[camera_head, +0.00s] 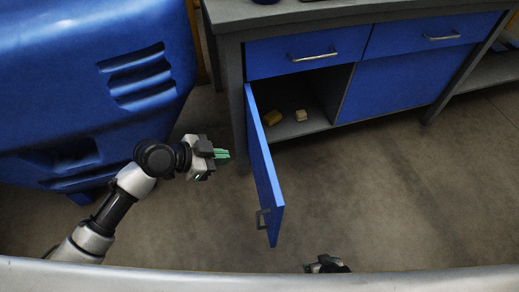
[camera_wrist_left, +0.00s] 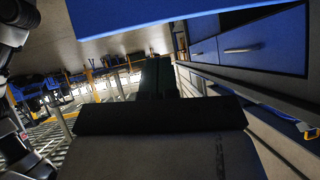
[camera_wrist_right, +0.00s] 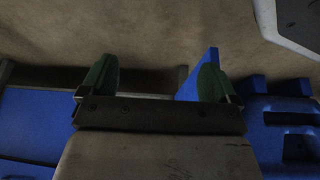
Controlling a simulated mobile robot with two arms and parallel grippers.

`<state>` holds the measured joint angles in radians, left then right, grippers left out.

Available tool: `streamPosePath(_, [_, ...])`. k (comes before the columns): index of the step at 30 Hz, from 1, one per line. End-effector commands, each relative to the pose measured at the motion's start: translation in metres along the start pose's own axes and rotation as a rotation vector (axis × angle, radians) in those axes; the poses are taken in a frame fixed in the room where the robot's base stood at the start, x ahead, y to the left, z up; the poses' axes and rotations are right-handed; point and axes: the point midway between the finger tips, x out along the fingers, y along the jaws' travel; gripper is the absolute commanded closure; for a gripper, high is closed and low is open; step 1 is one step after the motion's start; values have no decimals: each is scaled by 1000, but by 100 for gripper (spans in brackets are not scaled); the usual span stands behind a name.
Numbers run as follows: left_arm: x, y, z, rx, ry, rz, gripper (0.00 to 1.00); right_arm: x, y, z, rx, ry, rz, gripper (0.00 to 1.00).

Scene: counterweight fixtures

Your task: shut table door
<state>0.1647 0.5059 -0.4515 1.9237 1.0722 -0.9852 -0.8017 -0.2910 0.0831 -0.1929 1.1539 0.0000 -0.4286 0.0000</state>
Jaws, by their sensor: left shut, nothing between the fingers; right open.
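The blue table door (camera_head: 264,165) stands wide open in the head view, swung out toward me from the table's left post. Its dark handle (camera_head: 262,218) is near the free end. My left gripper (camera_head: 226,154) is shut and empty, to the left of the door and apart from it. Its dark fingers (camera_wrist_left: 159,76) are together in the left wrist view. My right gripper (camera_head: 310,267) is low in the head view, right of the door's free end, mostly hidden. In the right wrist view (camera_wrist_right: 155,75) it is open, with a blue panel, likely the door, beyond one finger.
The grey table (camera_head: 300,12) has two closed blue drawers (camera_head: 310,52). Two small yellowish blocks (camera_head: 272,118) (camera_head: 301,115) lie inside the open compartment. A big blue plastic body (camera_head: 90,80) fills the left. The floor right of the door is clear.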

Motion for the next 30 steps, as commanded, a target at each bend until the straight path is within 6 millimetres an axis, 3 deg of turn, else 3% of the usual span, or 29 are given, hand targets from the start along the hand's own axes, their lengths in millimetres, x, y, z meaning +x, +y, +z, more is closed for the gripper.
streamPosePath(1, [-12,6,-1,-10,-42,57,100,-19,0,32,3,-93,-1,9])
streamPosePath(3, [-17,15,8,-18,-81,119,100,-28,-1,68,5,-186,-2,9])
streamPosePath(6, [-22,23,16,-23,-109,173,100,-36,-2,99,7,-264,-3,9])
streamPosePath(8, [-21,25,19,-25,-115,188,100,-38,-2,107,8,-284,-3,9])
streamPosePath(14, [1,31,24,-27,-115,195,100,-36,-2,105,9,-286,-3,9])
streamPosePath(25, [77,45,32,-27,-114,192,100,-40,-1,76,12,-267,-1,9])
streamPosePath(30, [97,48,16,-24,-114,190,100,-41,-1,78,12,-270,-1,9])
